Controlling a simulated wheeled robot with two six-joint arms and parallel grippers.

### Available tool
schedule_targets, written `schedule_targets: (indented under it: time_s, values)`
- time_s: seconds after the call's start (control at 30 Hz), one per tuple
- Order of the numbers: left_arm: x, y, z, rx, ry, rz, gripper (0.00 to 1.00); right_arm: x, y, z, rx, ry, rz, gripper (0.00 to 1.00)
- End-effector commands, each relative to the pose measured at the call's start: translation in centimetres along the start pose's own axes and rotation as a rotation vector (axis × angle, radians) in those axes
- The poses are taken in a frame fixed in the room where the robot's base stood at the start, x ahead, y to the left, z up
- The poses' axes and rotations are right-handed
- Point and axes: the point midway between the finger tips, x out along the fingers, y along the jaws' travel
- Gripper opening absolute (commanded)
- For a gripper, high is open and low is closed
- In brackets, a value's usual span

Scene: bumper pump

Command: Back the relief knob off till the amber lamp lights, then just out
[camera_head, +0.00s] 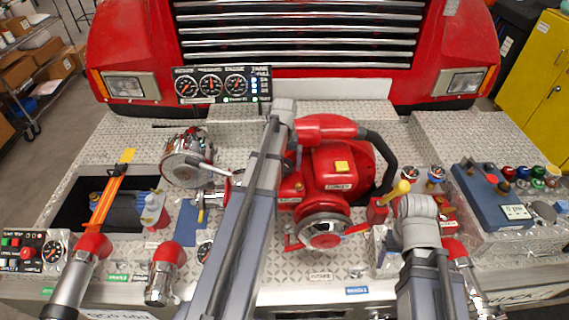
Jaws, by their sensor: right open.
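The red pump (338,175) stands in the middle on a diamond-plate bumper, with a yellow square on its housing and a chrome, red-handled cap in front. I cannot make out which part is the relief knob, or a lit amber lamp. My right gripper (396,238) is at the right of the pump, near a red fitting (376,211) and a yellow ball-ended lever (402,187). It is open; its fingertips are mostly hidden by my wrist, and I see no contact. My left arm crosses the pump's left side; its gripper is not visible.
A gauge panel (223,84) stands at the back before the grille. A chrome round fitting (187,160) and an open well with an orange strap (108,193) lie left. A blue box (492,196) with colored knobs stands right. Red-capped pipes rise along the front edge.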

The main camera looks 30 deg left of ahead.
Motion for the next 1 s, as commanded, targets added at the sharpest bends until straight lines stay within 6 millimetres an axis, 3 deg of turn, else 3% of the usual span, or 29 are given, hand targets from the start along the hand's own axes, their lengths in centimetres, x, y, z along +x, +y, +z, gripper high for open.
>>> schedule_targets:
  time_s: [0.27, 0.73, 1.0]
  values:
    - [-1.2, 0.0, 0.0, 0.000, 0.000, 0.000, 1.00, -1.2, 0.1, 0.1, 0.001, 0.000, 0.000, 0.83]
    - [-7.1, 0.0, 0.0, 0.000, 0.000, 0.000, 1.00, -7.0, 0.7, 0.5, 0.001, -0.002, -0.001, 0.83]
    - [-7.8, 0.0, 0.0, 0.000, 0.000, 0.000, 1.00, -7.8, 0.7, 0.5, -0.001, -0.003, -0.001, 0.83]
